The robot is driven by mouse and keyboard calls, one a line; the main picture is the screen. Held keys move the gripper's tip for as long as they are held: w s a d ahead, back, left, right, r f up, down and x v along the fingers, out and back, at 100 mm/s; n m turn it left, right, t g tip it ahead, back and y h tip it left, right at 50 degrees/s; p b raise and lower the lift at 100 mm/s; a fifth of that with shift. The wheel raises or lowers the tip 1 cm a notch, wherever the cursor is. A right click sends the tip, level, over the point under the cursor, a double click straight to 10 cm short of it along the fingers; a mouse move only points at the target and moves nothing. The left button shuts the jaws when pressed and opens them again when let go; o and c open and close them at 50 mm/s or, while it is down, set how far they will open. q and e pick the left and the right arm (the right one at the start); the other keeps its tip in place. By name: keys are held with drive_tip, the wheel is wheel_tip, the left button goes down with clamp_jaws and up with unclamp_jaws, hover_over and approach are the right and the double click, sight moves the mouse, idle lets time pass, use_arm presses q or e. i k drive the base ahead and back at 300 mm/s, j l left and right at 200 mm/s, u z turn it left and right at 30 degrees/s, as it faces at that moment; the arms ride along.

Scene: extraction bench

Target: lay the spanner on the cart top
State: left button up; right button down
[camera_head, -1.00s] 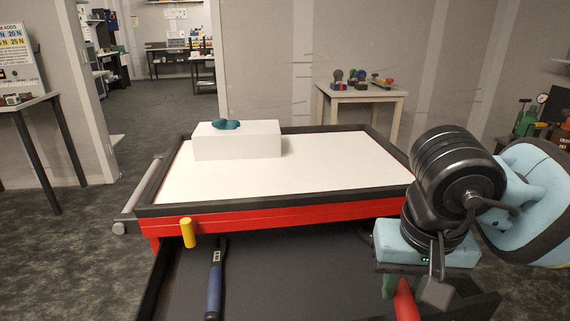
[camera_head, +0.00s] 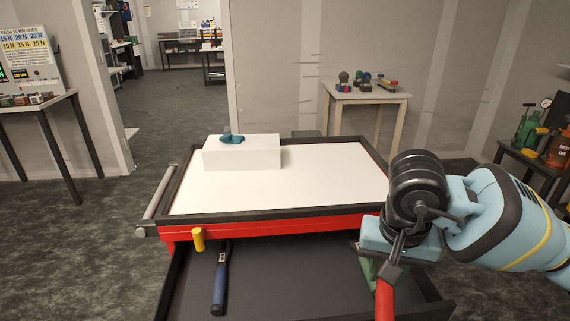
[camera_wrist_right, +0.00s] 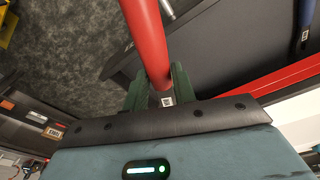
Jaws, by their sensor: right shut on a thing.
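The cart top (camera_head: 315,180) is a white surface with a raised dark rim on a red cart. My right gripper (camera_wrist_right: 160,92) is shut on a red-handled tool (camera_wrist_right: 147,40), which appears to be the spanner. In the head view, the red handle (camera_head: 384,302) runs from the green fingers out through the bottom edge; its head is not visible. The gripper is in front of the cart top's near right corner, over the open drawer. My left gripper is not in view.
A white block (camera_head: 243,157) with a teal object (camera_head: 231,139) on it stands at the cart top's back left. The rest of the top is clear. The open dark drawer (camera_head: 290,285) holds a blue-handled tool (camera_head: 219,287). A yellow grip (camera_head: 198,239) is at the cart's front.

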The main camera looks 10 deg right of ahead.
sight(340, 173)
drive_tip(key=i, duration=1)
